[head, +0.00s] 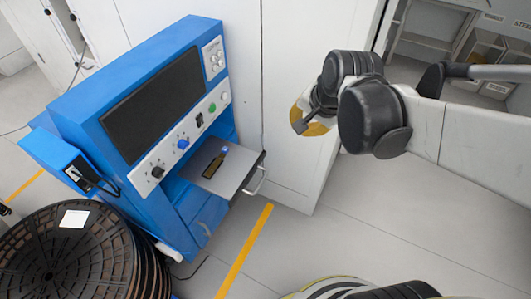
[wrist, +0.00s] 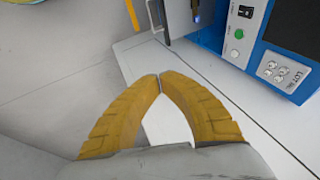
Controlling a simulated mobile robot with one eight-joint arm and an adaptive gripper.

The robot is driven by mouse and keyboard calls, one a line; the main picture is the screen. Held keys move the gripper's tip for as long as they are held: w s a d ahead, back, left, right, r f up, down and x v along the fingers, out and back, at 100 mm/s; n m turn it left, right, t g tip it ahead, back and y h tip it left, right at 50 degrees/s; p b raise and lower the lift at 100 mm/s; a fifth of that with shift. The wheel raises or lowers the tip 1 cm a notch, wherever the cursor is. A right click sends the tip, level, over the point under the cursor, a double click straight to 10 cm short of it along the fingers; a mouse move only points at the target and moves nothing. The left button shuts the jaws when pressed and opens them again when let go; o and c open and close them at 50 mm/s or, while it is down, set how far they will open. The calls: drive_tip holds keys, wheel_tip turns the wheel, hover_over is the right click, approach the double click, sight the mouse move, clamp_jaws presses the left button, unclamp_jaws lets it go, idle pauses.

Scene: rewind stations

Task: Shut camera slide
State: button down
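The camera slide (head: 236,168) is a flat grey tray sticking out of the lower front of the blue machine (head: 185,220). It has a metal bar handle (head: 257,182) on its outer end, and a small dark and yellowish piece (head: 214,166) lies on it. In the wrist view the handle (wrist: 151,17) and part of the slide (wrist: 179,18) show at the top edge. My gripper (head: 298,122) is right of and apart from the slide. In the wrist view its yellow fingers (wrist: 160,76) meet at the tips with nothing between them.
The machine carries a dark screen (head: 155,105), knobs and a green button (head: 225,97). A stack of dark reels (head: 65,255) stands at the lower left. A white cabinet wall (head: 290,90) rises behind the slide. The floor right of the yellow line (head: 243,252) is mostly clear.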

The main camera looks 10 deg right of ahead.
sight(232, 146)
drive_tip(key=w+d+f+m+g+y, duration=0.1)
drive_tip(key=w+f+m, duration=0.7)
drive_tip(key=w+f, duration=0.2)
drive_tip(key=w+d+f+m+g+y+p, duration=0.15)
drive_tip(key=f+m, duration=0.25)
drive_tip(key=f, duration=0.4)
drive_tip(key=w+a+f+m+b, duration=0.1)
drive_tip(key=w+f+m, duration=0.2)
drive_tip(key=f+m, duration=0.35)
drive_tip(key=w+a+f+b, duration=0.2)
drive_tip(key=f, duration=0.3)
drive_tip(key=w+a+f+n+b, duration=0.1)
drive_tip(key=w+a+f+b, duration=0.1)
drive_tip(key=f, duration=0.4)
drive_tip(key=shift+w+a+f+b, duration=0.25)
drive_tip(key=shift+w+a+b, duration=0.15)
drive_tip(key=shift+a+b, duration=0.4)
drive_tip(key=shift+n, duration=0.25)
drive_tip(key=w+a, duration=0.3)
drive_tip(key=a, duration=0.1)
drive_tip(key=w+a, duration=0.3)
drive_tip(key=a, duration=0.1)
drive_tip(key=w+a, duration=0.4)
drive_tip(key=a, duration=0.1)
drive_tip(key=shift+w+a, duration=0.1)
